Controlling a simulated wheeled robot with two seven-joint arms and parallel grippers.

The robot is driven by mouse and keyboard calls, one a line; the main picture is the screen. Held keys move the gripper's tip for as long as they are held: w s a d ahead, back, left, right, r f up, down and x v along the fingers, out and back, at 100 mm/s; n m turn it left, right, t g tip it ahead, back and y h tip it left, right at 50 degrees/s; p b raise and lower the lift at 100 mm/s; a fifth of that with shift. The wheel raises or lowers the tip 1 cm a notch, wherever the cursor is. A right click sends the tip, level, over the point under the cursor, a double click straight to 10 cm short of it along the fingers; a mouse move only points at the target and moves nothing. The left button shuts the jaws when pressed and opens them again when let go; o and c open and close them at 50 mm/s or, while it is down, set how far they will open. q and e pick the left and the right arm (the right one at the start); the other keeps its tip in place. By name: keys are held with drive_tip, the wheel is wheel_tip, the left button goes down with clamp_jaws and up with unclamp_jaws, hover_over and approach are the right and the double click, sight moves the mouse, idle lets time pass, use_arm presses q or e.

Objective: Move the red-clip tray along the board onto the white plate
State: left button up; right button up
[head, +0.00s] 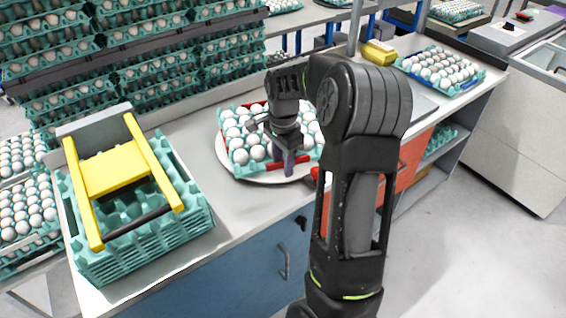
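The red-clip tray (240,163) is teal, filled with white eggs, and has red clips on its edges. It lies over the round white plate (262,179), whose rim shows at the left and front. My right gripper (285,161) points down at the tray's near edge, with a purple-grey finger in front of the eggs. My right arm hides the tray's right part, and whether the fingers hold the edge cannot be made out. My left gripper is out of view.
A stack of empty teal trays (140,238) with a yellow frame (105,172) stands at the left of the counter (215,190). Another egg tray (440,68) and a yellow box (379,53) lie at the back right. Stacked egg trays fill the back left.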

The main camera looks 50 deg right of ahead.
wheel_tip(320, 180, up, 8)
drive_tip(key=shift+b, duration=0.35)
drive_tip(key=shift+f, duration=0.1)
idle(0.4)
